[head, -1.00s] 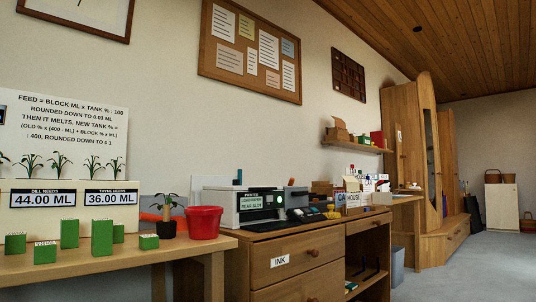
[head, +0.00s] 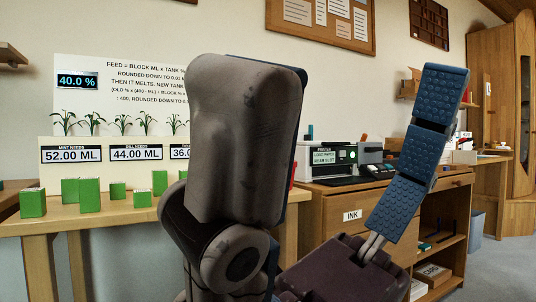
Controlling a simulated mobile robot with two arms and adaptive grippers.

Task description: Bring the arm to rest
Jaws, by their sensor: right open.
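My right gripper (head: 352,80) stands large and close in the head view, its fingers pointing up. One finger shows blue ribbed pads on the right. The other shows mostly its grey back and hides part of the scene. The fingers are wide apart, with nothing seen between them. My left gripper is not in view.
The wooden bench (head: 110,218) at left holds several green blocks (head: 90,195) before a board of plants and ML labels. The desk (head: 335,235) with printer (head: 325,155) stands behind the gripper. Grey floor (head: 508,265) is clear at right.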

